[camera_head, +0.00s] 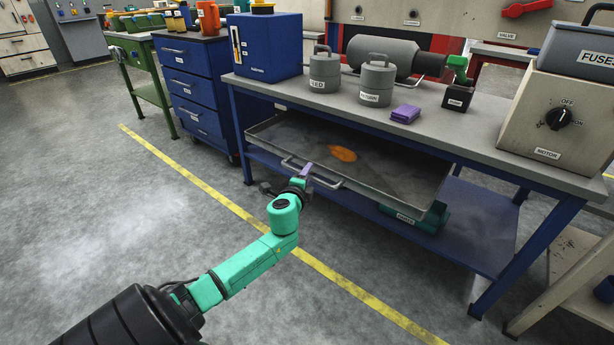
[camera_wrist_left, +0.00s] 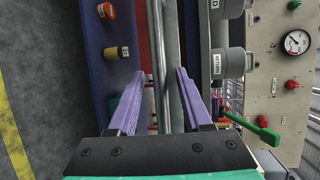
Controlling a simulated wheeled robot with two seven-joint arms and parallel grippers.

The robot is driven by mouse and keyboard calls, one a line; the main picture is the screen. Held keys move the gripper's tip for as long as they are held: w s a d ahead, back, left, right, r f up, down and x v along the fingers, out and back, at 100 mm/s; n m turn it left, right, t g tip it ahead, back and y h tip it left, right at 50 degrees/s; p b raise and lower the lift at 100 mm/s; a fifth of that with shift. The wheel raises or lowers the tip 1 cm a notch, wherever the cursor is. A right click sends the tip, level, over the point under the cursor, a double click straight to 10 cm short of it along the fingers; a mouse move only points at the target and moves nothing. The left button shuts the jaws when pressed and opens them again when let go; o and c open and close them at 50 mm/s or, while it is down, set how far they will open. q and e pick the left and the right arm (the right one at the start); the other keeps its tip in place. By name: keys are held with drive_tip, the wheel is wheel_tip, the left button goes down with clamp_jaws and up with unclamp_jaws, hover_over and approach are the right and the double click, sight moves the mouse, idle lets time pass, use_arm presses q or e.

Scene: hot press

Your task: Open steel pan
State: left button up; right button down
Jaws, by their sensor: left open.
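The steel pan (camera_head: 421,196) is a wide, shallow grey tray under the workbench top, above the lower shelf. An orange patch (camera_head: 343,154) shows on its inside. A bar handle (camera_head: 325,184) is on its front side. My left gripper (camera_head: 306,170) is at the pan's front, close to the handle; contact cannot be told. In the left wrist view my left gripper (camera_wrist_left: 165,75) has its purple fingers apart, with a long grey bar or edge (camera_wrist_left: 167,30) running between them in the picture. I cannot tell whether that bar is part of the pan. My right gripper is not in view.
The workbench top (camera_head: 335,112) carries grey weights (camera_head: 376,84), a purple block (camera_head: 405,114), a blue box (camera_head: 265,45) and a motor box (camera_head: 555,120). A blue drawer cabinet (camera_head: 193,88) stands at left. The floor in front (camera_head: 130,210) is clear, with a yellow line.

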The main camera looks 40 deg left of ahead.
use_arm(q)
drive_tip(key=shift+s, duration=0.1)
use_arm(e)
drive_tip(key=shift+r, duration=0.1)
use_arm(q)
drive_tip(key=shift+s+d+r, duration=0.1)
drive_tip(key=shift+s+d, duration=0.05)
drive_tip(key=shift+s, duration=0.1)
drive_tip(key=p+v, duration=0.2)
drive_tip(key=v, duration=1.1)
drive_tip(key=shift+s+d, duration=0.15)
drive_tip(key=shift+s, duration=0.2)
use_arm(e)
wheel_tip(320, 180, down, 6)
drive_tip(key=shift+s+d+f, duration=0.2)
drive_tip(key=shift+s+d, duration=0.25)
use_arm(q)
drive_tip(key=shift+r, duration=0.1)
